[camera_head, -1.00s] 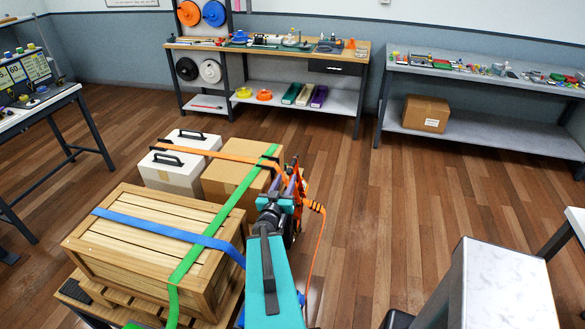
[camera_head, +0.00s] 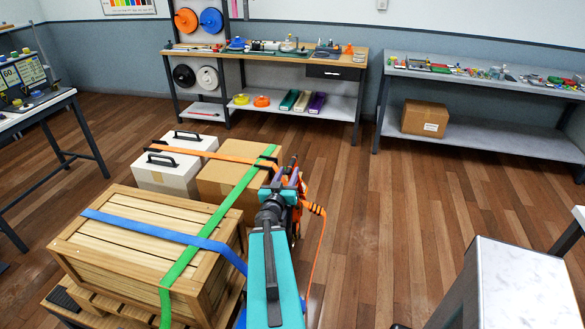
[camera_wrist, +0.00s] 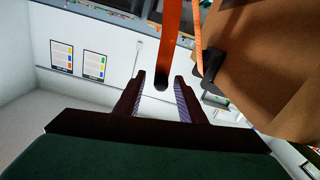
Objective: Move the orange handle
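In the wrist view the orange handle (camera_wrist: 170,40) is a flat orange bar with a dark rounded end. It hangs down from the top of the picture, its end between my gripper's two fingertips (camera_wrist: 160,79). The fingers stand apart with gaps on both sides of the bar; I cannot tell its depth between them. In the head view my gripper (camera_head: 288,182) is at the right side of the cardboard box (camera_head: 222,182), largely hidden by my own arm. The orange strap (camera_head: 238,155) runs over the box to that side.
A wooden crate (camera_head: 120,260) with a blue strap (camera_head: 150,226) and a green strap (camera_head: 190,258) stands near left. Two white cases (camera_head: 165,178) stand behind it. A marble-topped block (camera_head: 520,290) is at lower right. Floor (camera_head: 410,220) to the right is clear.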

